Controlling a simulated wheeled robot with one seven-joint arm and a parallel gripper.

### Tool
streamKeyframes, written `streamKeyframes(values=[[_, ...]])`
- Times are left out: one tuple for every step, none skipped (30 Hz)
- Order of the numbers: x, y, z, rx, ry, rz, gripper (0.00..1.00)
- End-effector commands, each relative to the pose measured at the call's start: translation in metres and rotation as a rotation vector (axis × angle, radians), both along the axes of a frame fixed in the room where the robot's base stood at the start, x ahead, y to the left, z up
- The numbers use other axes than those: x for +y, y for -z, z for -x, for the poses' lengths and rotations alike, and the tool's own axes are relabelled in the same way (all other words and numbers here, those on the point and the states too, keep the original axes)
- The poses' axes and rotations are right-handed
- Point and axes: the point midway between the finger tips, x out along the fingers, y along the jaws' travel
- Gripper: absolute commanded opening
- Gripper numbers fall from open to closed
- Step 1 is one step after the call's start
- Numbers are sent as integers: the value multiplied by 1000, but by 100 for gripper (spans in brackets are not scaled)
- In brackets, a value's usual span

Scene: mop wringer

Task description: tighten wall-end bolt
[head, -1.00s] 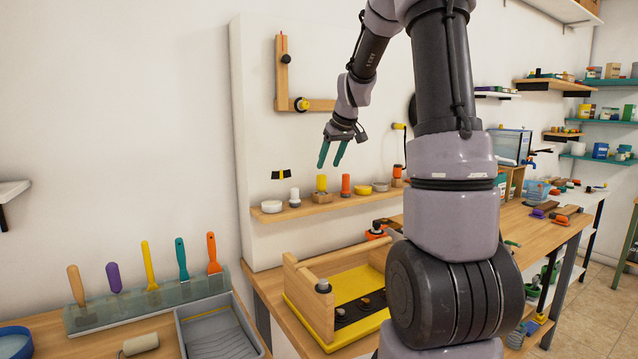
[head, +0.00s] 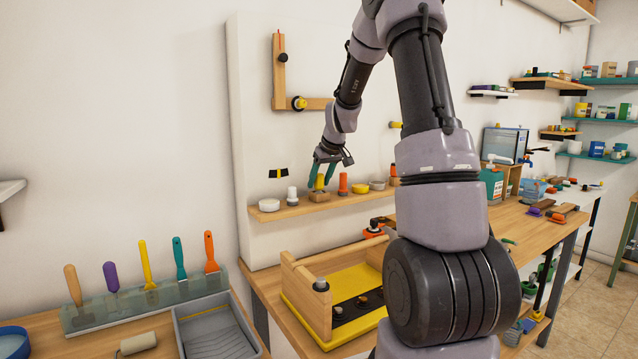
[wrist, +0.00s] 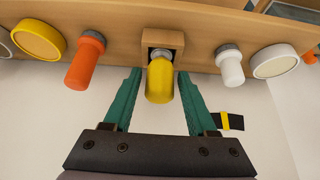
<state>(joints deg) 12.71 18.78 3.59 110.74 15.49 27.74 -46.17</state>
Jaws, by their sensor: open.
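My gripper (head: 323,175) is open just above the wall shelf, with its teal fingers pointing down. In the wrist view the fingers (wrist: 160,80) stand on either side of a yellow-capped piece (wrist: 160,88), with a gap on both sides. This piece has a grey collar and sits in a small wooden block (wrist: 175,40) on the shelf. In the head view the fingers partly hide it. On the wall above, an L-shaped wooden bracket (head: 280,75) carries a black knob (head: 282,57) and a yellow-and-black knob (head: 299,103). I cannot tell which part is the wall-end bolt.
Orange (wrist: 85,58) and white (wrist: 230,65) pieces stand close beside on the shelf (head: 290,211), with round lidded tins. Below is a wooden frame on a yellow tray (head: 305,322). A paint tray (head: 215,330) and upright tools are at the lower left.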

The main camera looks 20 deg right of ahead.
Motion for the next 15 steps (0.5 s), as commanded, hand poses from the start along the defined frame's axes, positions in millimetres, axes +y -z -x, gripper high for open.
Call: streamKeyframes(values=[[0,0,0,0,0,0,57],[0,0,0,0,0,0,57],[0,0,0,0,0,0,54],[0,0,0,0,0,0,42],[0,0,0,0,0,0,31],[0,0,0,0,0,0,15],[0,0,0,0,0,0,4],[0,0,0,0,0,0,0],[0,0,0,0,0,0,0],[0,0,0,0,0,0,0],[0,-1,0,0,0,0,0],[0,-1,0,-1,0,0,0],[0,-2,0,-1,-1,0,0],[0,-3,0,-1,-1,0,0],[0,-5,0,-2,-1,1,0]])
